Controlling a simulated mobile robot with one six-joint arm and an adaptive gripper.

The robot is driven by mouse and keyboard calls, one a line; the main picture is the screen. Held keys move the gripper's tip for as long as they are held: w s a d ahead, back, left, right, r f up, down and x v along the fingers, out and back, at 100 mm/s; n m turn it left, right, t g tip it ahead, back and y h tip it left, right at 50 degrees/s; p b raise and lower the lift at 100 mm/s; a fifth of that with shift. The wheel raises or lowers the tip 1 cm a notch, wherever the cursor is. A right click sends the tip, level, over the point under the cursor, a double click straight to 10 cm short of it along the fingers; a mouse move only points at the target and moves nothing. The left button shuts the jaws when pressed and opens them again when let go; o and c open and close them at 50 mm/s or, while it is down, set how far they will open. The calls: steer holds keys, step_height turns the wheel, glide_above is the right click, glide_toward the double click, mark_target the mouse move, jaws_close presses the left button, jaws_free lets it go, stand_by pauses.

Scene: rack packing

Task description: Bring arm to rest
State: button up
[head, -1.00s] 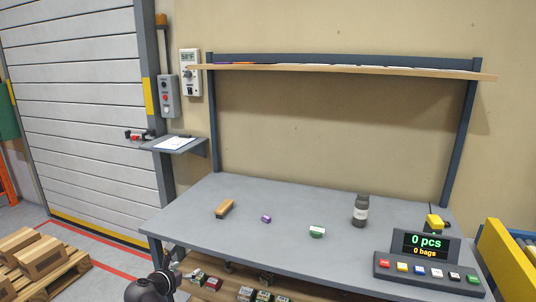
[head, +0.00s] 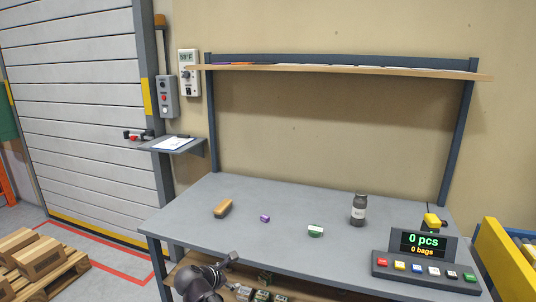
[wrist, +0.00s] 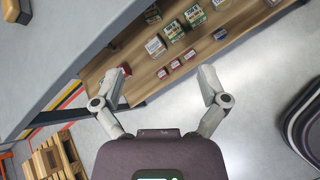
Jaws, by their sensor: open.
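My gripper (wrist: 160,82) is open and empty in the wrist view, its two fingers spread wide. It is in front of the bench, over the lower shelf (wrist: 143,82) and the floor. In the head view, part of my arm shows at the bottom, in front of the bench's front edge; the fingertips are hard to make out there.
The grey bench (head: 280,245) carries a brown brush-like block (head: 223,208), a small purple box (head: 265,218), a green and white box (head: 315,231), a dark bottle (head: 358,210) and a counter console (head: 425,266). Several small boxes (wrist: 173,30) stand on the lower shelf.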

steer(key=s+d+f+m+g+y, duration=0.2)
steer(key=s+d+f+m+g, duration=0.15)
steer(key=d+m, duration=0.55)
steer(key=s+d+f+m+g+y, duration=0.25)
steer(key=s+d+m, duration=0.35)
steer(key=d, duration=0.4)
steer(key=s+d+f+m+g+y, duration=0.1)
steer(key=s+d+f+m+g, duration=0.15)
steer(key=d+m, duration=0.7)
step_height(320, 180, up, 16)
steer(key=p, duration=1.5)
steer(key=shift+d, duration=0.25)
steer(key=shift+g, duration=0.25)
